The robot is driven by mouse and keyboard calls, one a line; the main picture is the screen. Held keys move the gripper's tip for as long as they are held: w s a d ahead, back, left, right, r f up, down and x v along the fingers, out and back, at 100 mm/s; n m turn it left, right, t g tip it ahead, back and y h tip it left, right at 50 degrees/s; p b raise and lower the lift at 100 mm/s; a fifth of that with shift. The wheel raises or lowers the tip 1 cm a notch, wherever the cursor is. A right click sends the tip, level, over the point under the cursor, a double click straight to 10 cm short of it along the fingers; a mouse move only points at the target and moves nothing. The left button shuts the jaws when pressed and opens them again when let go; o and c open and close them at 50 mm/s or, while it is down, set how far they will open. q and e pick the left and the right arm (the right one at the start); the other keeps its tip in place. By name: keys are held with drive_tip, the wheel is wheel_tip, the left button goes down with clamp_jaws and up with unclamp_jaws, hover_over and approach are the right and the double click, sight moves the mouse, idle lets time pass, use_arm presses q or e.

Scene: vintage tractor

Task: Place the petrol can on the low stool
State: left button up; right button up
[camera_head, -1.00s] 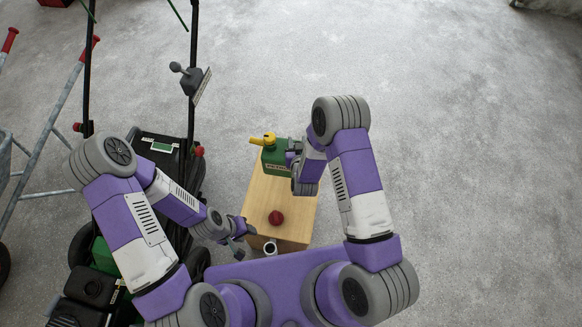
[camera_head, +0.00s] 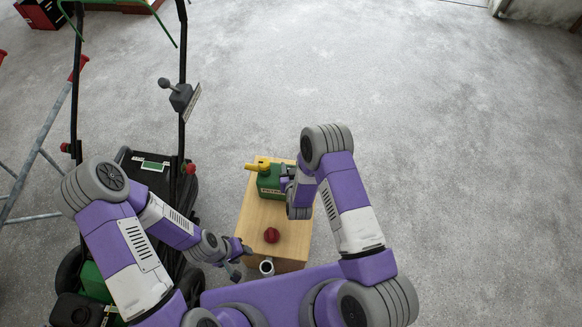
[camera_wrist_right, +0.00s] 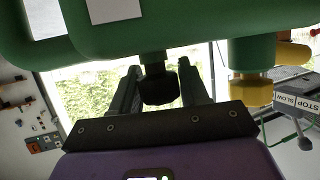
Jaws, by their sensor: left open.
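The green petrol can (camera_head: 270,186), with a yellow spout pointing left, is over the far end of the low wooden stool (camera_head: 251,220). I cannot tell whether its base touches the stool top. My right gripper reaches it from the right; its fingertips are hidden in the head view. In the right wrist view, my right gripper (camera_wrist_right: 160,88) has its fingers on both sides of a black knob of the can, whose green body (camera_wrist_right: 200,45) fills the top. My left gripper (camera_head: 240,262) is open and empty beside the stool's near left corner.
A dark red ball-like object (camera_head: 271,236) lies on the stool's near half. A mower-like machine (camera_head: 150,165) stands close on the left. The floor to the right is clear.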

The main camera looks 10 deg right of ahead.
drive_tip(key=o, duration=0.3)
drive_tip(key=shift+r, duration=0.1)
drive_tip(key=s+a+g+y+p, duration=0.1)
drive_tip(key=s+g, duration=0.5)
drive_tip(key=s, duration=0.7)
drive_tip(key=s+a+r+m+g+y+p, duration=0.1)
drive_tip(key=s+g+y+p, duration=0.2)
drive_tip(key=s+g, duration=0.4)
drive_tip(key=s+y, duration=0.1)
drive_tip(key=s, duration=0.5)
drive_tip(key=shift+s+a+r, duration=0.15)
drive_tip(key=shift+a+r, duration=0.15)
drive_tip(key=shift+a, duration=0.05)
wheel_tip(320, 180, up, 6)
drive_tip(key=p, duration=0.5)
drive_tip(key=shift+f, duration=0.25)
